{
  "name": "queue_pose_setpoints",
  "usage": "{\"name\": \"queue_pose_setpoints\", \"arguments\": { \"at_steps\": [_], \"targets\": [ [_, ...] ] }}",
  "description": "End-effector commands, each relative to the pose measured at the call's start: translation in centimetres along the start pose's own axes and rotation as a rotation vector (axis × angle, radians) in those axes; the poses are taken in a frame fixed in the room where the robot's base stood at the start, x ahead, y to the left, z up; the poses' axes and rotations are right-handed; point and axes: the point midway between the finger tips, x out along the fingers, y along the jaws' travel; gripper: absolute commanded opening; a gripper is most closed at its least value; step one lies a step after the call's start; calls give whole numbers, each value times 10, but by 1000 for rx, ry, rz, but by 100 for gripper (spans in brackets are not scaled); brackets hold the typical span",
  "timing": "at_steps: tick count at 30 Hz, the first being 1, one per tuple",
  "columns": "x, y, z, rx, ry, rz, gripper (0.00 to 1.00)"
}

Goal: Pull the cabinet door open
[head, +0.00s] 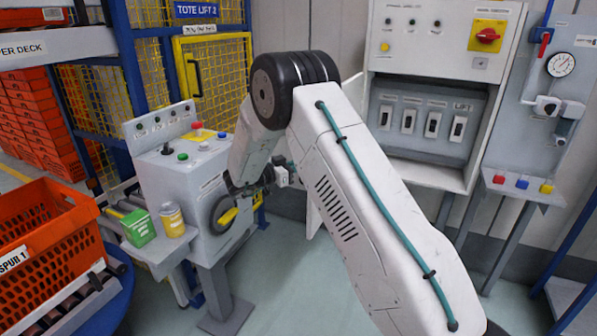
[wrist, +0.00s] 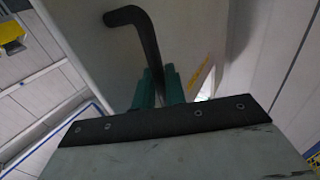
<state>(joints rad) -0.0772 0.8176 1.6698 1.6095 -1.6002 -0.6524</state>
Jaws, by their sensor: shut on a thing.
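The grey-white cabinet (head: 430,62) stands at the back right in the head view, its lower compartment uncovered with several switches inside. A pale panel (head: 316,214), which looks like its door swung out to the left, shows partly behind my arm. In the wrist view, the door (wrist: 90,45) fills the upper middle, with a bent black handle (wrist: 147,42) on it. My gripper (wrist: 159,88) has its teal fingers on either side of the handle's lower part, shut on it. In the head view my gripper (head: 284,175) is small and partly covered by my arm; the handle is hidden there.
A control console (head: 175,165) stands close left of my gripper, with a green box (head: 138,228) and a yellow can (head: 172,219) on its shelf. An orange tote (head: 45,245) is at the far left. A gauge panel (head: 545,100) stands right of the cabinet.

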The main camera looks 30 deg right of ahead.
Motion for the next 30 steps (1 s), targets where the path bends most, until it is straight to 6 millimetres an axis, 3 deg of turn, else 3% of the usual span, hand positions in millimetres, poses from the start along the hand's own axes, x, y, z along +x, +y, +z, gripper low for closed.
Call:
{"name": "queue_pose_setpoints", "arguments": {
  "at_steps": [14,15,17,30],
  "targets": [
    [9,-6,-2,4,1,10,0],
    [9,-6,-2,4,2,10,18],
    [8,-6,-2,4,1,10,29],
    [-1,-6,-1,1,0,3,29]
  ]
}}
